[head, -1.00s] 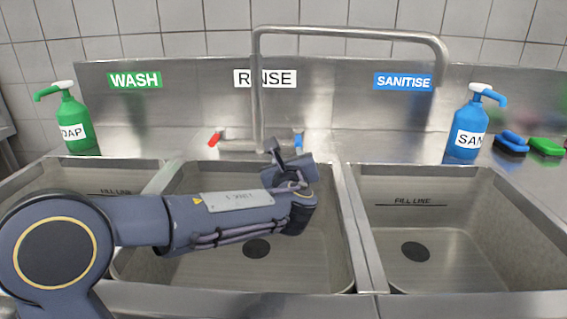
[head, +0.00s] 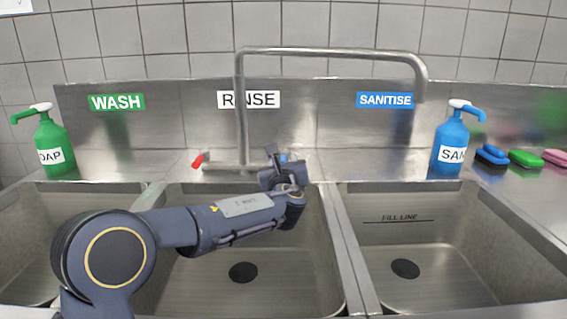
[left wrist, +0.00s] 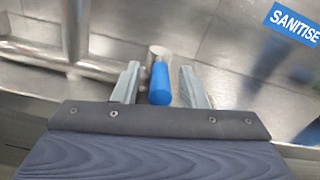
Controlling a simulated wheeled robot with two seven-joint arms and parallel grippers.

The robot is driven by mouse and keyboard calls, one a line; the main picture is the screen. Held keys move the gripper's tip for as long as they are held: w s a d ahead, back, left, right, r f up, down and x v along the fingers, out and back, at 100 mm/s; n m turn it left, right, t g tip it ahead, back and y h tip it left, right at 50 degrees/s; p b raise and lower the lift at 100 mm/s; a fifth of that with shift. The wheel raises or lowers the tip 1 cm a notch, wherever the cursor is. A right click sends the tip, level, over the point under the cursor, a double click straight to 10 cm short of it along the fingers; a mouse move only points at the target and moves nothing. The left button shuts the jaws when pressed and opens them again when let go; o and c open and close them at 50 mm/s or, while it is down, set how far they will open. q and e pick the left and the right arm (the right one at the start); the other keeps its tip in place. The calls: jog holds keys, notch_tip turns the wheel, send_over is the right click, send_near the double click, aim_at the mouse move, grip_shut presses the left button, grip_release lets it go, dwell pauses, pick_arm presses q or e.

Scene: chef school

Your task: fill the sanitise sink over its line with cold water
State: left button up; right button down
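The sanitise sink (head: 440,262) is the right basin, below the blue SANITISE sign (head: 385,100). It looks empty, with its fill line (head: 398,219) and dark drain (head: 405,268) bare. The faucet spout (head: 330,50) arches to the right, its tip (head: 420,92) pointing toward the sanitise side. The red handle (head: 198,160) is at the left of the faucet. The blue handle (left wrist: 160,84) lies between the open fingers of my left gripper (left wrist: 158,88) in the left wrist view; I cannot tell whether they touch. In the head view my left gripper (head: 276,160) mostly hides it. My right gripper is not in view.
A green soap bottle (head: 55,150) stands at the far left and a blue sanitiser bottle (head: 450,145) at the right. Blue, green (head: 526,159) and pink sponges lie on the right ledge. The rinse basin (head: 243,300) is below my left arm.

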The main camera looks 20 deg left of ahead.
pick_arm(q)
grip_shut()
jog(key=n+y+p, duration=0.1)
jog(key=d+n+g+y+p, duration=0.1)
jog(key=d+y+p, duration=0.1)
jog(key=y, duration=0.1)
jog(key=shift+w+r+n+g, duration=0.3)
jog(key=shift+w+n+g, duration=0.1)
jog(key=shift+w+n+g+y+p, duration=0.1)
jog(key=shift+n+g+y+p, duration=0.25)
jog(key=shift+y+p, duration=0.2)
jog(key=shift+f+n+y, duration=0.2)
jog(key=shift+n+y, duration=0.05)
grip_release()
